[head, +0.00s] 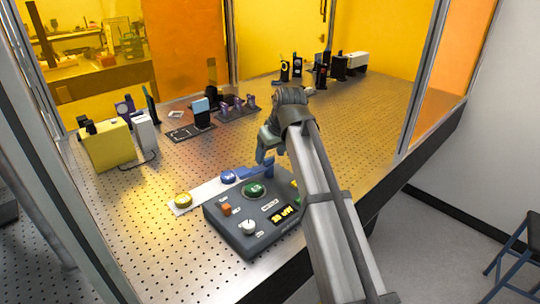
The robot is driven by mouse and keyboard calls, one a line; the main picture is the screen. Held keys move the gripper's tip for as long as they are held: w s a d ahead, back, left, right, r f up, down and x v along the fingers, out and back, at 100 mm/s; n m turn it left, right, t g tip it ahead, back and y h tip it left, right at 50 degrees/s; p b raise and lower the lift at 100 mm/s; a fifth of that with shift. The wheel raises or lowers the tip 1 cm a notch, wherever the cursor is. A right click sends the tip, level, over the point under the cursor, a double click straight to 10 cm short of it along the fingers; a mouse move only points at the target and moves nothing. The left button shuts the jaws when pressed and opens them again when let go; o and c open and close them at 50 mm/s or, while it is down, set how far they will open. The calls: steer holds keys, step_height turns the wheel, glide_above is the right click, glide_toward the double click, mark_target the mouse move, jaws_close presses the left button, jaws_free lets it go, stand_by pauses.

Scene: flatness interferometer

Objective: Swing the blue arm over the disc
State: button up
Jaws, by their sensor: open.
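A dark control box (254,240) sits near the front edge of the perforated table. A green round disc or knob (255,188) is on its top. The blue arm (244,173) lies low behind the box, running from a round blue piece (229,177) on a white strip rightward to a blue upright part near my gripper. A gold disc (183,200) is at the strip's left end. I cannot tell which disc the task means. My gripper (265,153) is open, just above the blue arm's right end. My arm hides part of the box's right side; contact is unclear.
The box also bears an orange button (226,209), a white knob (248,227) and a yellow display (286,214). A yellow box (106,146) stands at left. Optical mounts (237,104) stand farther back. The perforated table (180,165) is clear left of the strip's far side.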

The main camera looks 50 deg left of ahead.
steer(key=shift+a+f, duration=0.25)
steer(key=shift+f, duration=0.4)
steer(key=shift+w, duration=0.1)
jaws_close()
